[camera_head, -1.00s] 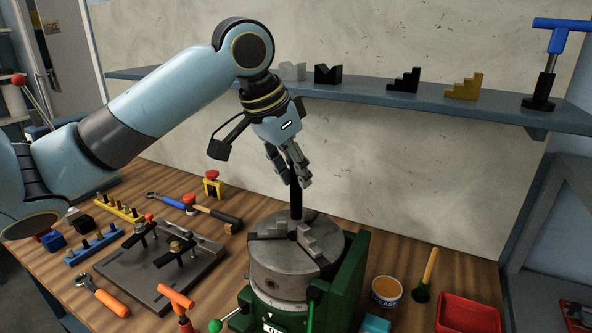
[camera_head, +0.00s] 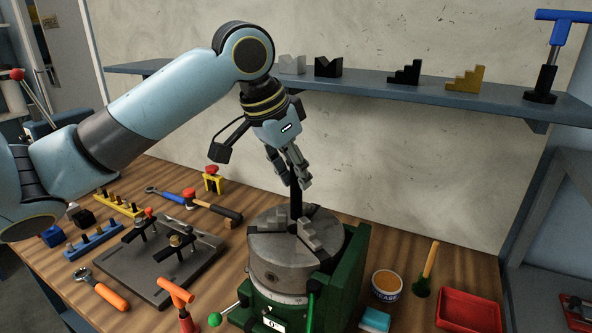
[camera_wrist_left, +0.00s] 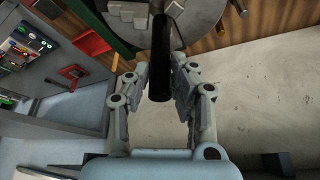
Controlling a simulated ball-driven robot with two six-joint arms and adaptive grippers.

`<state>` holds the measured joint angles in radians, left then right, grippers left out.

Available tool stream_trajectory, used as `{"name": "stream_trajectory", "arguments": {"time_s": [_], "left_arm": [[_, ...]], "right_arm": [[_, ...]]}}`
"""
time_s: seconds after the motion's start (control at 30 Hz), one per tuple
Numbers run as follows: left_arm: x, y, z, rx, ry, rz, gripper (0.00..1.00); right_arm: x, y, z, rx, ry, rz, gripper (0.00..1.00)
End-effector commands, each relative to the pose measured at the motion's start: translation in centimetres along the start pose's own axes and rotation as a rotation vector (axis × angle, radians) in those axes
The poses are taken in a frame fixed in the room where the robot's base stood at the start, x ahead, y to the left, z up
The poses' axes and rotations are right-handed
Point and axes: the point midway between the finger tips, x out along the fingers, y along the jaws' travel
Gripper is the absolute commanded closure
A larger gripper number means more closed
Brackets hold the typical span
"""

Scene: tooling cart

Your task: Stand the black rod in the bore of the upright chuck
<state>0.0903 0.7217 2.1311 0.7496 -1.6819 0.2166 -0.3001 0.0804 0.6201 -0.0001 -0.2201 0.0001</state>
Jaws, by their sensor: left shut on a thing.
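The black rod (camera_head: 296,208) is upright in my left gripper (camera_head: 295,181), which is shut on its upper part. The rod's lower end is at the middle of the chuck's top face, among the stepped jaws; whether it is inside the bore I cannot tell. The upright grey chuck (camera_head: 280,271) sits in a green fixture. In the left wrist view the rod (camera_wrist_left: 160,70) stands between the two fingers (camera_wrist_left: 160,82), with part of the chuck (camera_wrist_left: 203,18) beyond it. The bore itself is hidden. My right gripper is not in view.
A green bracket (camera_head: 349,275) rises close at the chuck's right. A clamping plate (camera_head: 150,279) with hand tools around it lies left. A grease tub (camera_head: 386,285), brush (camera_head: 425,272) and red tray (camera_head: 469,311) stand right. A blue shelf (camera_head: 380,88) runs along the wall behind.

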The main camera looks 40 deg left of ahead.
Motion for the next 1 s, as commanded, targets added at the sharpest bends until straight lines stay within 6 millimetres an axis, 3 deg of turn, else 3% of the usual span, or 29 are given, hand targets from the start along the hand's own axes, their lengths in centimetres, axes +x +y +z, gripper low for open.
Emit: {"name": "stream_trajectory", "arguments": {"time_s": [1.0], "left_arm": [[1.6, 0.0, 0.6, -0.001, 0.001, -0.001, 1.0]], "right_arm": [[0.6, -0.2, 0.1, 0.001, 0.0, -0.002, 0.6]]}}
